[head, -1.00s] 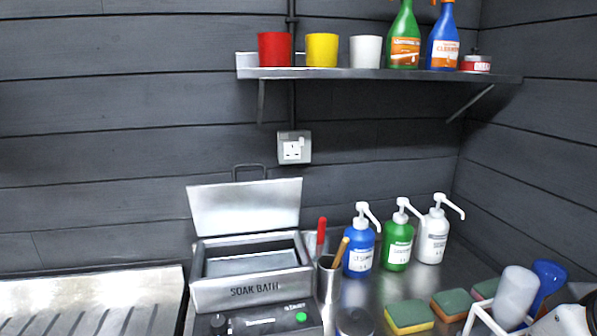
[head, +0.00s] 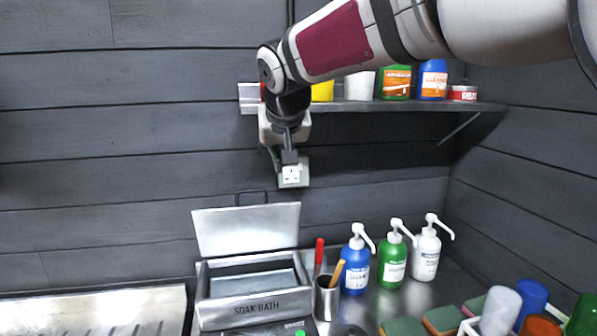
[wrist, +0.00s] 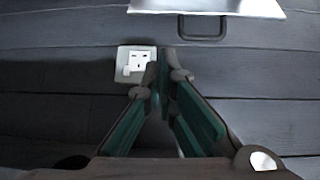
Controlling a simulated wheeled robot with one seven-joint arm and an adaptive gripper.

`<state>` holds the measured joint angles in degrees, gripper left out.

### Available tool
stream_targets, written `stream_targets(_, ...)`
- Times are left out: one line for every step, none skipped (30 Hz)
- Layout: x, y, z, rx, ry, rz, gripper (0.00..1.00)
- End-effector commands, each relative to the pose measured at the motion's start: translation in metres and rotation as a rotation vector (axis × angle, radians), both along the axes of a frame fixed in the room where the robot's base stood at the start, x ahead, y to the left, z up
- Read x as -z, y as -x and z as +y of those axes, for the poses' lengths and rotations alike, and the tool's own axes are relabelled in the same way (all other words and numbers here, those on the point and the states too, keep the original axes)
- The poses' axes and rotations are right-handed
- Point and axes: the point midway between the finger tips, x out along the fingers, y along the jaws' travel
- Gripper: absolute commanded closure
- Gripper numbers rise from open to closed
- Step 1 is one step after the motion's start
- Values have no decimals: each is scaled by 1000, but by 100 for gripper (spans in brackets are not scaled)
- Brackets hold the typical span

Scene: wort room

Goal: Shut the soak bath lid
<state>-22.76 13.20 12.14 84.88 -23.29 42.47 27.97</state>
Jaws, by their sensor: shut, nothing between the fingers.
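The soak bath (head: 254,307) is a grey metal box with its name on the front. Its lid (head: 246,230) stands open at the back, leaning towards the wall, with a dark handle (head: 251,193) at the top edge. The tub's inside is visible. My gripper (head: 289,157) is shut and empty, above and to the right of the lid, in front of the wall socket. In the wrist view the lid (wrist: 230,7) shows at the top edge with its handle (wrist: 203,36), apart from the closed fingertips (wrist: 165,58).
A wall socket (head: 292,174) is behind my gripper. A shelf (head: 400,106) with cups and bottles lies behind my arm. Right of the bath stand a metal pot (head: 327,298) with tools and several pump bottles (head: 393,258). A ribbed drainer (head: 90,315) is at left.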

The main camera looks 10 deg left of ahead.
Motion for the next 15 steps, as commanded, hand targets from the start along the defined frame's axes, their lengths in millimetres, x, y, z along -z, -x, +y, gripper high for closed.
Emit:
stream_targets(0, -6, 18, -14, -12, -5, 100)
stream_targets(0, -9, 26, -18, -21, -10, 100)
stream_targets(0, -13, 35, -24, -29, -16, 100)
stream_targets(0, -15, 39, -28, -34, -19, 100)
stream_targets(0, -16, 43, -30, -38, -21, 100)
stream_targets(0, -18, 47, -31, -42, -24, 100)
stream_targets(0, -19, 49, -32, -44, -24, 100)
stream_targets(1, -20, 50, -33, -45, -25, 100)
stream_targets(3, -22, 52, -33, -46, -25, 100)
stream_targets(5, -24, 52, -33, -46, -24, 100)
stream_targets(7, -26, 53, -33, -46, -24, 100)
stream_targets(11, -29, 53, -32, -45, -23, 100)
stream_targets(14, -32, 54, -33, -45, -23, 100)
stream_targets(18, -35, 55, -33, -45, -23, 100)
stream_targets(22, -40, 57, -33, -44, -23, 100)
